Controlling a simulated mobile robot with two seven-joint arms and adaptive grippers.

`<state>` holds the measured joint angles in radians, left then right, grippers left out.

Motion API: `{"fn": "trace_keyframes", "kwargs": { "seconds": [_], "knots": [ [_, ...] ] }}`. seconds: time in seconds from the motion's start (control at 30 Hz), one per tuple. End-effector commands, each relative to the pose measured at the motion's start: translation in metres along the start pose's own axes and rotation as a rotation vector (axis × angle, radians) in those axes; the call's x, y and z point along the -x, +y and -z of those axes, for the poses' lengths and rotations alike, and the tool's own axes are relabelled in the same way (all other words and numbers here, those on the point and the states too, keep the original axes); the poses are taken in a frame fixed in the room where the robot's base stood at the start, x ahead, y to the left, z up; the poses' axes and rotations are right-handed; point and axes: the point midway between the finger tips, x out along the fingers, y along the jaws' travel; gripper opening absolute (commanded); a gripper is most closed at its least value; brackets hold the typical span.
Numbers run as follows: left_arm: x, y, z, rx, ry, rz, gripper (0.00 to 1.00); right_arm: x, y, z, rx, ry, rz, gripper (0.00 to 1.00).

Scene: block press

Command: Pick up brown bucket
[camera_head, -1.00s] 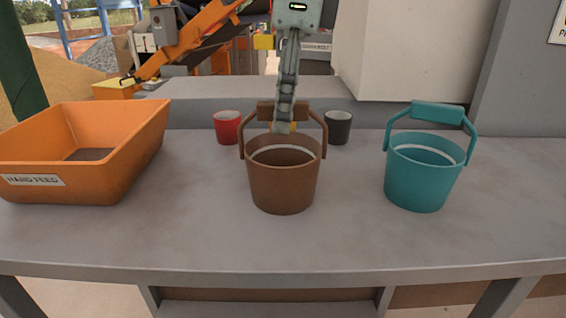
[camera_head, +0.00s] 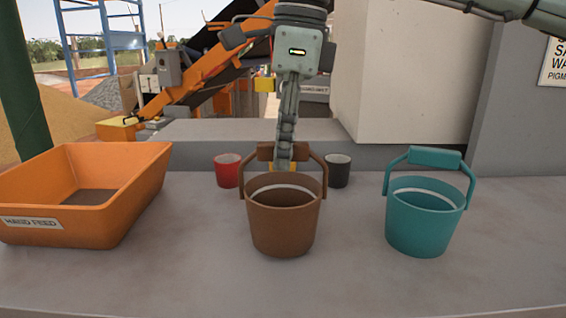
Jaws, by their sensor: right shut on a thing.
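The brown bucket (camera_head: 284,228) stands upright at the middle of the grey table, its handle raised over the rim. My right gripper (camera_head: 281,162) comes down from above and is shut on the bucket's handle. My left gripper is not in view.
A teal bucket (camera_head: 421,228) stands to the right, with free table between. An orange bin (camera_head: 130,205) stands at the left. A red cup (camera_head: 227,171) and a black cup (camera_head: 338,171) stand behind the brown bucket, on either side.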

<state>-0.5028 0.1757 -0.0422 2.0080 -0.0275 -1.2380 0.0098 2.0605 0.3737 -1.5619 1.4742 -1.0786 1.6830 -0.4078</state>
Motion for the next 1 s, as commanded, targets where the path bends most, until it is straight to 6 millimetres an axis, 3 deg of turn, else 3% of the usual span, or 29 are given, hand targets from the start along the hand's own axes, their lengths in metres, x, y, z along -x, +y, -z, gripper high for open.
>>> {"fn": "trace_keyframes", "kwargs": {
  "seconds": [0.17, 0.5, 0.7, 0.83, 1.0],
  "knots": [
    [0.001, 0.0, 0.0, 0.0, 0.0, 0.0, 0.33, 0.03, 0.0, -0.005, 0.002, -0.003, 0.003, 0.0],
    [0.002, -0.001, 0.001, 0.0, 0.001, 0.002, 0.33, 0.067, 0.042, -0.071, 0.007, -0.001, 0.001, 0.0],
    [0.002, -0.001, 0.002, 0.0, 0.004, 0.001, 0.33, 0.083, 0.059, -0.098, 0.003, -0.001, 0.0, 0.0],
    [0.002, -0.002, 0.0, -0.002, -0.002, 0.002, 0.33, 0.091, 0.065, -0.106, 0.003, -0.002, 0.0, 0.0],
    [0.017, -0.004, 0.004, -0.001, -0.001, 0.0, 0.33, 0.107, 0.066, -0.111, 0.002, -0.002, -0.001, 0.0]
  ]
}}
